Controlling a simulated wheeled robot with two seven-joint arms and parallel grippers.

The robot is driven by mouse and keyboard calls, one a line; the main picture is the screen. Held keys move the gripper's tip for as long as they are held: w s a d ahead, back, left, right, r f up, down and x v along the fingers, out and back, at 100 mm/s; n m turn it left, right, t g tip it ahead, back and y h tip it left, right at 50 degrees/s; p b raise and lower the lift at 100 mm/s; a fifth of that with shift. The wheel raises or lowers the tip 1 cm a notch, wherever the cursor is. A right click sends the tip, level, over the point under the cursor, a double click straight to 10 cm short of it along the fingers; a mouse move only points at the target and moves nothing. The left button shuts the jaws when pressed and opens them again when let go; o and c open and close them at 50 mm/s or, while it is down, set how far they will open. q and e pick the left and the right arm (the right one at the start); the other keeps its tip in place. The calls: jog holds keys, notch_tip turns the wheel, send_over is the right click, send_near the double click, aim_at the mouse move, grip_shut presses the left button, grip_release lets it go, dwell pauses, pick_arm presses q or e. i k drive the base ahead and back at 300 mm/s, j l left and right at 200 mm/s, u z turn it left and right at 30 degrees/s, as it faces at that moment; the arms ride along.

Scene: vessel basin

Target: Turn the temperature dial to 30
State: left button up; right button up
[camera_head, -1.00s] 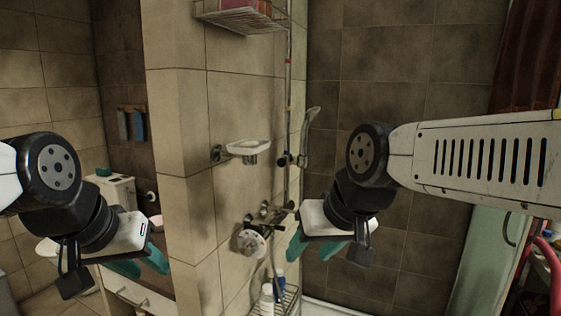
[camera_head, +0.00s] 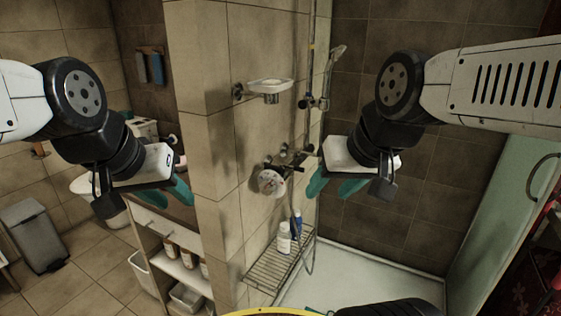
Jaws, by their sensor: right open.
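The temperature dial (camera_head: 271,183) is a round, pale disc with small coloured marks, on the tiled shower wall below the soap dish. Its numbers are too small to read. Dark valve fittings (camera_head: 284,158) sit just above and beside it. My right gripper (camera_head: 334,187) has teal fingers, is open and empty, and hangs to the right of the dial, apart from it. My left gripper (camera_head: 166,198) also has teal fingers and hangs in front of the washstand, left of the wall's corner. Its fingers look parted with nothing between them.
A wire rack (camera_head: 270,268) with white and blue bottles (camera_head: 284,238) stands below the dial. A soap dish (camera_head: 268,86) and a shower rail with a hose are above. The tiled wall corner (camera_head: 213,190) juts out between my grippers. A glass door (camera_head: 492,190) is at right.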

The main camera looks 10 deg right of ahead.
aim_at(268, 187)
jog(key=k+j+u, duration=0.25)
jog(key=k+j, duration=0.15)
jog(key=j, duration=0.2)
jog(key=k+j+u, duration=0.15)
jog(key=j, duration=0.2)
jog(key=k+j+u, duration=0.1)
jog(key=k+j, duration=0.15)
jog(key=j, duration=0.1)
